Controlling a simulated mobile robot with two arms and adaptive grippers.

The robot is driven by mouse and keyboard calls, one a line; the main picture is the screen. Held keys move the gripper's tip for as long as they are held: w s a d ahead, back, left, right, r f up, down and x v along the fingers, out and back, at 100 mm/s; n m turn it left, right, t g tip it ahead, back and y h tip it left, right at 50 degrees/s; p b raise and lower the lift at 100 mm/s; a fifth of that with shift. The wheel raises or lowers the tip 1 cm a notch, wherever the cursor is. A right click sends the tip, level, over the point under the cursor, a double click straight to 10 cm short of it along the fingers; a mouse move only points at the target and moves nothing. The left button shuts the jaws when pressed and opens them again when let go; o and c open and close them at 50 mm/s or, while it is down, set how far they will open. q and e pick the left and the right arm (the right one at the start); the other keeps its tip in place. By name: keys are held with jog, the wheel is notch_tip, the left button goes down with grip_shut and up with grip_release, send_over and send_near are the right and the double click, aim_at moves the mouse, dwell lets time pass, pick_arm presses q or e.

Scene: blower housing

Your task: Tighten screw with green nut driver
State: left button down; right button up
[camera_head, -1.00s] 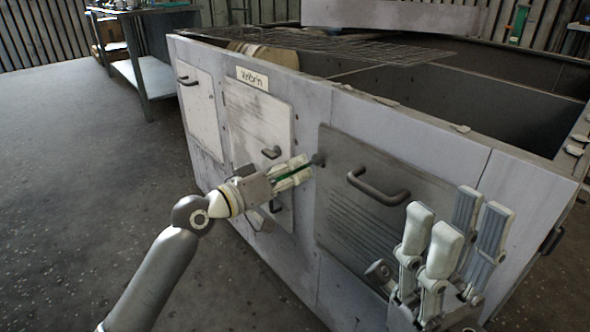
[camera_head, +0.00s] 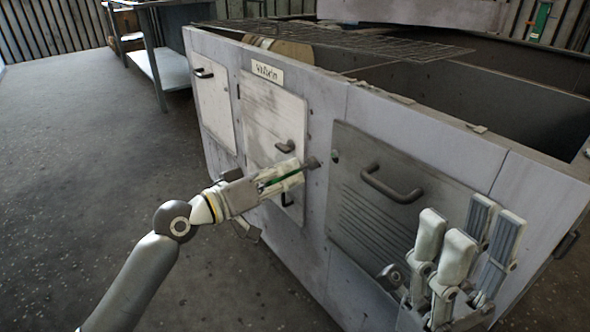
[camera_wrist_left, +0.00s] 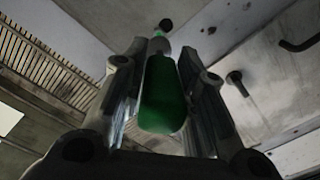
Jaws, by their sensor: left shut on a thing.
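The green nut driver (camera_head: 281,180) is between the fingers of my left gripper (camera_head: 286,177), which is shut on it in front of the blower housing (camera_head: 330,105). In the left wrist view, the driver's green handle (camera_wrist_left: 163,95) lies between the fingers, its tip pointing up toward the panel. A dark round piece (camera_wrist_left: 166,25) shows at that tip; I cannot tell whether it is the socket or a screw head. In the head view, a small dark spot (camera_head: 335,156) on the panel lies right of the tip, apparently a screw or hole. My right gripper (camera_head: 468,238) is open and empty at lower right.
A ribbed door with a dark handle (camera_head: 391,184) is right of the driver. A pale door (camera_head: 273,120) with a label above is behind the left gripper. A dark knob (camera_wrist_left: 237,78) protrudes in the wrist view. A workbench (camera_head: 160,60) stands back left; floor at left is clear.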

aim_at(267, 184)
pick_arm(q)
jog(key=v, duration=0.6)
jog(key=shift+s+a+b, duration=0.2)
jog(key=shift+a+b, duration=0.15)
jog(key=shift+b, duration=0.1)
jog(key=shift+d, duration=0.1)
dwell(0.6)
